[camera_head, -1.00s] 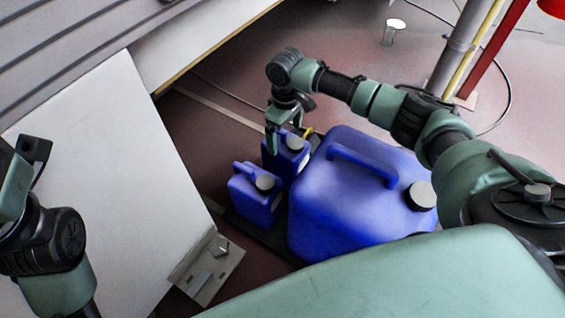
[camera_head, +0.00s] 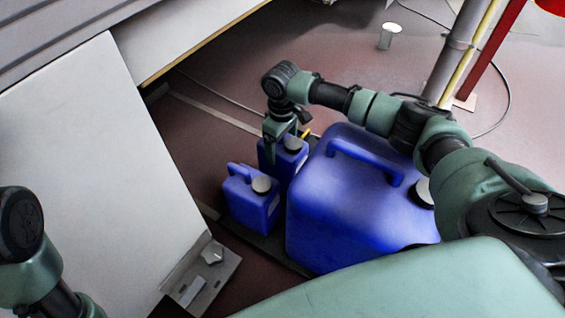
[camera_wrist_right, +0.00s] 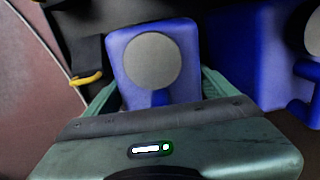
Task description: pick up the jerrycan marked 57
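Two small blue jerrycans stand side by side, the far one (camera_head: 283,160) and the near one (camera_head: 250,204), each with a grey cap. A much larger blue jerrycan (camera_head: 345,200) stands to their right. I cannot read a number on any of them. My right gripper (camera_head: 280,148) is over the far small jerrycan, pointing down. In the right wrist view that jerrycan (camera_wrist_right: 127,65) sits between the spread fingers of the right gripper (camera_wrist_right: 157,92), which look open around it. Contact is unclear. My left gripper is out of view; only part of its arm shows at the left.
The cans stand on a dark base (camera_head: 262,236) on the reddish floor. A pale panel (camera_head: 100,170) fills the left. A metal bracket (camera_head: 205,275) is at its lower corner. A yellow part (camera_wrist_right: 88,79) is beside the gripper. A white cup (camera_head: 389,37) stands farther back.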

